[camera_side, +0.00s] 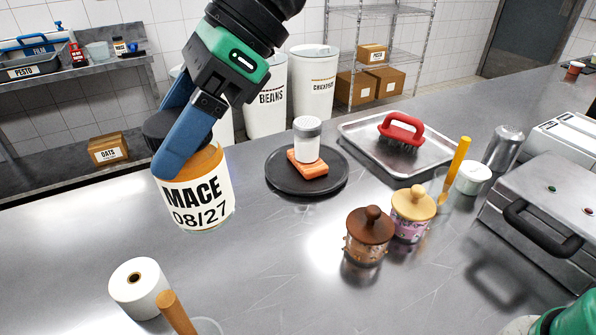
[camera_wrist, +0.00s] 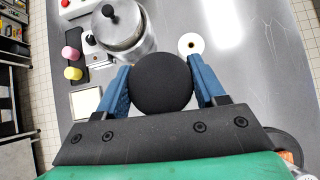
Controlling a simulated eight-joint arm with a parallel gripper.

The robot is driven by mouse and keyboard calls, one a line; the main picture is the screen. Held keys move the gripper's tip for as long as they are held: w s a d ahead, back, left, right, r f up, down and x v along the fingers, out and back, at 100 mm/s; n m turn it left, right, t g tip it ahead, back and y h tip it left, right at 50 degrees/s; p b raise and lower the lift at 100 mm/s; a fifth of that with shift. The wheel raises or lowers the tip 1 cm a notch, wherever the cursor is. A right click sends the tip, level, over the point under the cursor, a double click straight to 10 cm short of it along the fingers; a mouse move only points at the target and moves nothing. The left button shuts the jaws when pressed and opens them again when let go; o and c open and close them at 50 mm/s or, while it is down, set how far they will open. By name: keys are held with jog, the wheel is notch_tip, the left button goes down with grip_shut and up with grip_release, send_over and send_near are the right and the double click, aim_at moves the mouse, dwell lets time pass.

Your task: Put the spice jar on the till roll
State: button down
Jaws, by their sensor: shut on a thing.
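The spice jar (camera_side: 198,196) has a black lid, an orange-brown filling and a label reading "MACE 08/27". My gripper (camera_side: 172,150) is shut on it near the lid and holds it above the steel counter, roughly upright. In the wrist view the jar's round black lid (camera_wrist: 161,82) sits between the blue fingers of my gripper (camera_wrist: 160,88). The till roll (camera_side: 139,287) is a white paper roll standing on end on the counter, below and left of the jar and apart from it. It also shows in the wrist view (camera_wrist: 190,44), just beyond the lid.
A wooden handle (camera_side: 175,312) rises close beside the till roll. A black plate (camera_side: 283,184) with a white-labelled jar on an orange block, two lidded pots (camera_side: 368,236), and a tray (camera_side: 372,158) with a red brush stand to the right. A large lidded pot (camera_wrist: 122,35) is near the roll.

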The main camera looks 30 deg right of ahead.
jog(key=w+a+f+m+t, duration=0.2)
jog(key=w+a+f, duration=0.45)
jog(key=a, duration=0.45)
jog(key=f, duration=0.5)
jog(key=w+f, duration=0.1)
jog(key=f, duration=0.1)
jog(key=shift+a+f, duration=0.1)
jog(key=shift+f, duration=0.3)
jog(key=shift+f, duration=0.15)
jog(key=shift+c, duration=0.4)
grip_release()
